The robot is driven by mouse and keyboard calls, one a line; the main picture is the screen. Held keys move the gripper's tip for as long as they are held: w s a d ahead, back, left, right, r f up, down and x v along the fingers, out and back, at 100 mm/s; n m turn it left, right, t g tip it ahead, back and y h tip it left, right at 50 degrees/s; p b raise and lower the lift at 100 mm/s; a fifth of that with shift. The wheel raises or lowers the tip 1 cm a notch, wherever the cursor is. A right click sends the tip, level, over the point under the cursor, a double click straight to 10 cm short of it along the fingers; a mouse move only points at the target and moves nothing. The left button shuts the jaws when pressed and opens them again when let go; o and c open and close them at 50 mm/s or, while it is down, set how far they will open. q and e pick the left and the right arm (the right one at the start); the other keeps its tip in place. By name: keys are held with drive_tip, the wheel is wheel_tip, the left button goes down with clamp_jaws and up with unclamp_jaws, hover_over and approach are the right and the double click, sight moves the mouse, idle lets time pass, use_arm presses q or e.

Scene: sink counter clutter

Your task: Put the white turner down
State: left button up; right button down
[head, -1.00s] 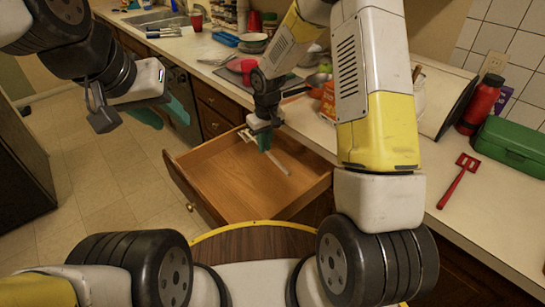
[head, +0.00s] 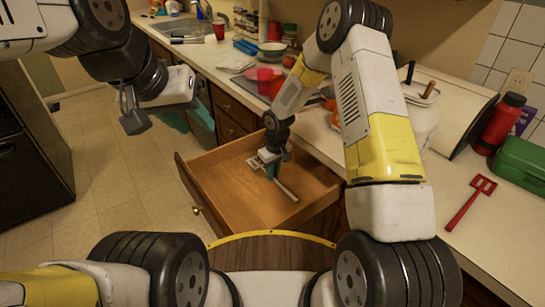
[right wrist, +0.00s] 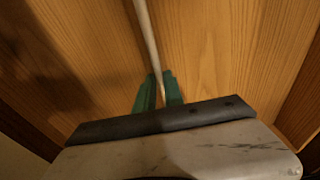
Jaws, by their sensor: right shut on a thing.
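The white turner (head: 288,191) is held by my right gripper (head: 272,172) inside the open wooden drawer (head: 225,198). Its handle slants toward the lower right, and its head is partly hidden by the gripper. In the right wrist view, the pale handle (right wrist: 147,40) runs between the green fingers (right wrist: 158,90), with the drawer's wood floor behind it. The turner is low, close to the floor; I cannot tell whether it touches. My left gripper (head: 187,119) is open and empty over the room floor at the left, its fingers partly hidden by the wrist.
A red slotted turner (head: 468,204) lies on the counter at the right, near a green box (head: 522,163) and a red bottle (head: 499,124). The drawer has bare room around the turner.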

drive_tip(key=c, duration=1.5)
unclamp_jaws()
drive_tip(key=shift+f, duration=0.1)
drive_tip(key=shift+o, duration=0.2)
wheel_tip(320, 180, up, 12)
drive_tip(key=s, duration=0.1)
wheel_tip(320, 180, up, 9)
drive_tip(key=m+t, duration=0.1)
hover_over(275, 178)
drive_tip(key=s+d, duration=0.3)
drive_tip(key=d, duration=0.1)
drive_tip(key=s+d+r+m+t, duration=0.1)
drive_tip(key=s+d+r, duration=0.15)
drive_tip(key=r, duration=0.25)
drive_tip(key=s+d+r+m, duration=0.1)
drive_tip(key=s+d+r, duration=0.1)
drive_tip(key=s+r, duration=0.25)
drive_tip(key=s+d+r+m+t, duration=0.1)
drive_tip(key=s+r, duration=0.3)
drive_tip(key=s, duration=0.4)
drive_tip(key=s+d+r+m+t+y, duration=0.1)
drive_tip(key=s+d+r+m+t, duration=0.1)
drive_tip(key=s, duration=0.6)
wheel_tip(275, 178, up, 2)
drive_tip(key=shift+d+r+m, duration=0.1)
drive_tip(key=shift+d+m, duration=0.2)
drive_tip(key=shift+d, duration=0.3)
